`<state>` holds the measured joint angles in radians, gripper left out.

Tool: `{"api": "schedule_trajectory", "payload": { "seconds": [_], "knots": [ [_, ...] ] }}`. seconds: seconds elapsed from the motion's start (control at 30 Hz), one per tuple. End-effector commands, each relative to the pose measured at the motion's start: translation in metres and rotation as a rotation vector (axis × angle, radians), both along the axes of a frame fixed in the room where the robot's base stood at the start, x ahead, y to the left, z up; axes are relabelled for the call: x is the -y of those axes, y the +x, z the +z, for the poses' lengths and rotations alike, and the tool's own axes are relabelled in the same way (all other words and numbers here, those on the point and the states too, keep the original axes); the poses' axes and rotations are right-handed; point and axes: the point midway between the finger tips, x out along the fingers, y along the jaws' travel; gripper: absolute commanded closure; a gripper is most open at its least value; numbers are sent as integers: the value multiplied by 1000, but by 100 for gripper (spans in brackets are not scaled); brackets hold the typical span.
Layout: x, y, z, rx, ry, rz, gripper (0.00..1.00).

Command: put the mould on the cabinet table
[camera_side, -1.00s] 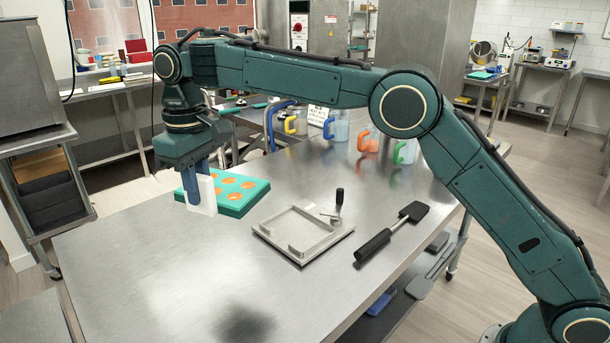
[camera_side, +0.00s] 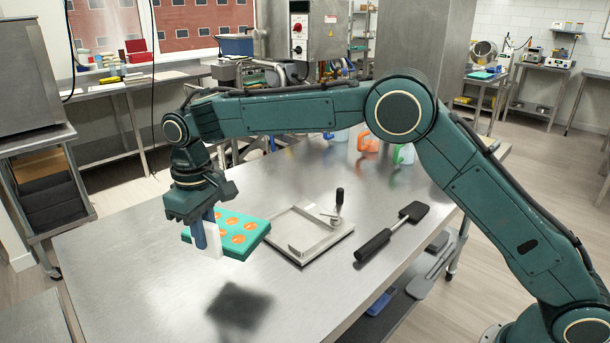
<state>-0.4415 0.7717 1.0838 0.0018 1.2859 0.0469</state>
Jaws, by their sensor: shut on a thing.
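The mould (camera_side: 253,241) is a flat teal block with several orange-filled cavities, at centre left in the side view. My gripper (camera_side: 207,240) points down and is shut on the mould's near left edge. A white plate (camera_side: 214,243) shows at the blue fingers and hides part of that edge. The mould hangs above the bare steel table (camera_side: 150,275), with a dark shadow on the steel in front of it. I cannot tell which surface is the cabinet table.
A pale square tray or frame (camera_side: 290,247) with a dark-handled tool lies just right of the mould. A black spatula (camera_side: 390,232) lies farther right. Coloured-handled jugs (camera_side: 368,142) stand at the back. The table's front left is clear.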

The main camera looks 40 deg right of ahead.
Motion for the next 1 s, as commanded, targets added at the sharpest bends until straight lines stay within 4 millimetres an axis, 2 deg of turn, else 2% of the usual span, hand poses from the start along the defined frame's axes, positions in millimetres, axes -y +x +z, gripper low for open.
{"api": "schedule_trajectory", "payload": {
  "seconds": [0.1, 0.3, 0.7, 1.0],
  "knots": [
    [0, -1, -24, -5, -2, 0, 100],
    [0, 0, -52, -2, -1, 0, 100],
    [0, 0, -64, -1, 0, 0, 100],
    [0, 0, -96, -2, -1, 0, 100]
  ]
}}
